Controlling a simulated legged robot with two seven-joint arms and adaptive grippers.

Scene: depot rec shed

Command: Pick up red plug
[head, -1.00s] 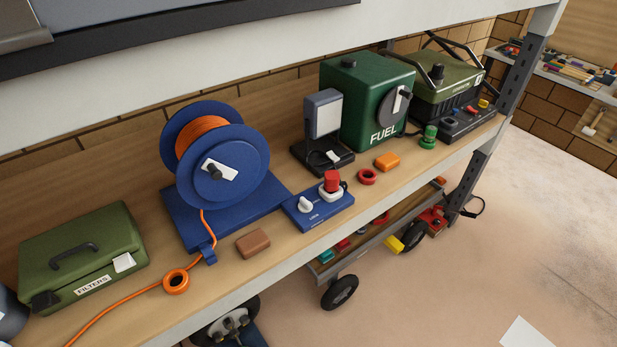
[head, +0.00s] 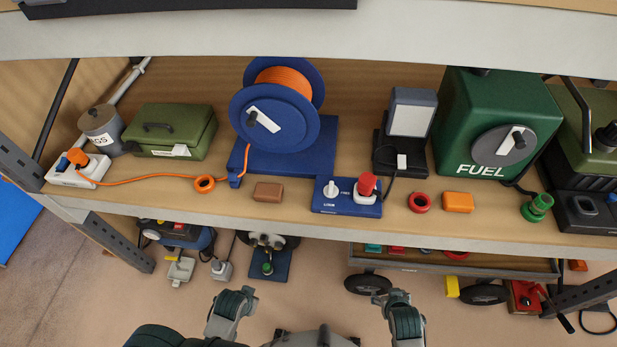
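The red plug (head: 367,184) stands upright in a white socket on the right half of a small blue panel (head: 346,208), on the wooden bench. A white knob (head: 331,189) is beside it, to the left. At the bottom of the head view are the dark teal and grey ends of my arms, the left one (head: 232,305) and the right one (head: 401,310). Both are well below the shelf edge and away from the plug. Their fingers cannot be made out clearly, and nothing is seen held in them.
Nearby are a brown block (head: 268,192), a red ring (head: 420,202), an orange block (head: 458,202) and a charger stand (head: 409,130). A blue cable reel (head: 277,130) and green fuel box (head: 497,120) stand behind. The light shelf beam (head: 300,221) runs along the front; a cart (head: 455,264) is below.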

